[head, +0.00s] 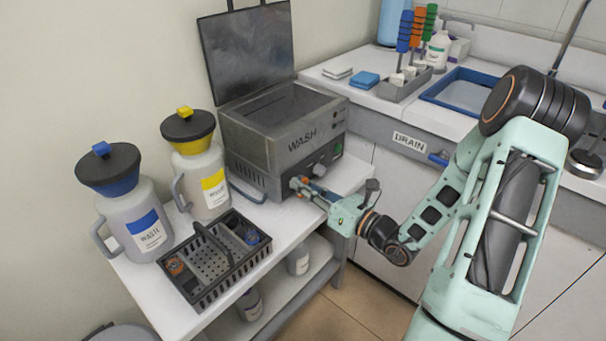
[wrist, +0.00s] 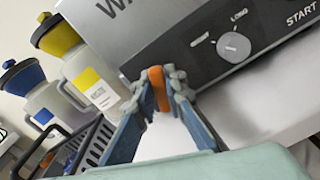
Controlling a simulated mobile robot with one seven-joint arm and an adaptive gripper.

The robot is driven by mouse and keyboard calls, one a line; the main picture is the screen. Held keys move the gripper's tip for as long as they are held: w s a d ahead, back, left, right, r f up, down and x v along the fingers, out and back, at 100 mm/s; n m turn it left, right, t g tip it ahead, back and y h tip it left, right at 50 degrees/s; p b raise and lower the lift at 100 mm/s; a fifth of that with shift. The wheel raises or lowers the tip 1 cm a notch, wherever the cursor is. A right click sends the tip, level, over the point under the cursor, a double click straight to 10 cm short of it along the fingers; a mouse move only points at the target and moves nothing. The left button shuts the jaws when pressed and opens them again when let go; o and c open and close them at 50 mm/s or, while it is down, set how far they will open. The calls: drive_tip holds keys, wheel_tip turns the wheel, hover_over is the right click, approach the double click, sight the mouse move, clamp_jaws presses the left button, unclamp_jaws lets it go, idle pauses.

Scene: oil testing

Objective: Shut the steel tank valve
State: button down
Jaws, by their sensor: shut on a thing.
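The steel tank (head: 290,137), marked WASH, stands on the white bench with its lid raised. Its valve shows as a small orange handle (head: 294,183) low on the front face, near the left front corner. In the wrist view the orange handle (wrist: 156,88) stands upright between my fingertips. My gripper (head: 301,185) reaches in from the right and is shut on the handle. In the wrist view my gripper (wrist: 161,80) has both fingertips touching it. The valve body behind the fingers is hidden.
A control knob (wrist: 234,47) is on the tank's front, right of my gripper. Two waste jugs, yellow-labelled (head: 203,178) and blue-labelled (head: 137,222), stand left of the tank. A black basket (head: 213,262) stands in front of them. The sink counter (head: 376,108) is at the right.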

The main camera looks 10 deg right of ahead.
drive_tip(key=m+p, duration=0.2)
drive_tip(key=p, duration=0.1)
drive_tip(key=m+p, duration=0.1)
drive_tip(key=shift+r+m+p, duration=0.25)
drive_tip(key=shift+m+p, duration=0.05)
drive_tip(key=shift+m, duration=0.1)
drive_tip(key=m+p, duration=0.3)
drive_tip(key=shift+d+f+m+p, duration=0.1)
drive_tip(key=shift+f+m+p, duration=0.05)
drive_tip(key=shift+m+p, duration=0.2)
drive_tip(key=m+p, duration=0.2)
drive_tip(key=m, duration=0.1)
drive_tip(key=shift+f+p, duration=0.15)
drive_tip(key=shift+p, duration=0.25)
drive_tip(key=shift+f+m+p, duration=0.2)
drive_tip(key=shift+m+p, duration=0.6)
drive_tip(key=shift+m, duration=0.75)
drive_tip(key=c, duration=2)
unclamp_jaws()
drive_tip(key=shift+o, duration=0.2)
drive_tip(key=v, duration=1.2)
